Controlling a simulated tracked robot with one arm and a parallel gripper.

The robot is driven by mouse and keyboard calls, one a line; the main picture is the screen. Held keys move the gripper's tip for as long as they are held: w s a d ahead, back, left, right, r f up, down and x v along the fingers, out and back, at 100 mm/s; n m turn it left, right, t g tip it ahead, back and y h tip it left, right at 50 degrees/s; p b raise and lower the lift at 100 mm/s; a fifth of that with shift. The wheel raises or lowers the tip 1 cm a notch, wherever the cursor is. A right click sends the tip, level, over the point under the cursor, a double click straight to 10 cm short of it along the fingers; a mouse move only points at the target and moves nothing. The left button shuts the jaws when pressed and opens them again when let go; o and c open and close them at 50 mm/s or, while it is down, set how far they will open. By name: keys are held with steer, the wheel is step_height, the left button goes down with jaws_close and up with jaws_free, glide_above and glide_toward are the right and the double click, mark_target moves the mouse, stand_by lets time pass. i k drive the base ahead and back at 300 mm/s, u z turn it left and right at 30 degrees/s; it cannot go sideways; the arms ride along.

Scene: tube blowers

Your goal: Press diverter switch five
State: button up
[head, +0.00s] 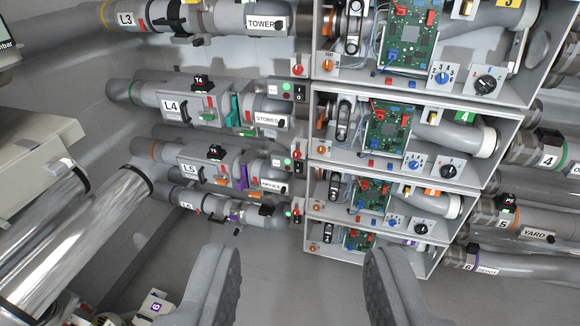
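My gripper (302,275) is open and empty; its two grey fingers rise from the bottom edge, wide apart, with the bank of tubes and bays beyond them. The tube row marked L5 (188,167), with an OFFICE tag (272,184), lies above the left finger. A red button (297,155) and a small dark switch (298,167) sit at the left edge of its open bay. At right, a tube marked 5 (502,223) with a YARD tag (537,235) carries a black fitting (507,201). I cannot tell which control is diverter switch five.
Similar rows L3 (125,18) and L4 (170,106) lie above, and a lower row (190,203) below. The stacked bays hold green circuit boards (387,129) and knobs. Shiny tubes (75,235) and a beige box (35,150) fill the left. Grey floor between my fingers is clear.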

mark_target(298, 167)
steer(key=z, duration=0.05)
steer(key=k, duration=0.65)
steer(key=z, duration=0.2)
steer(key=i, duration=1.55)
steer(key=u, duration=0.35)
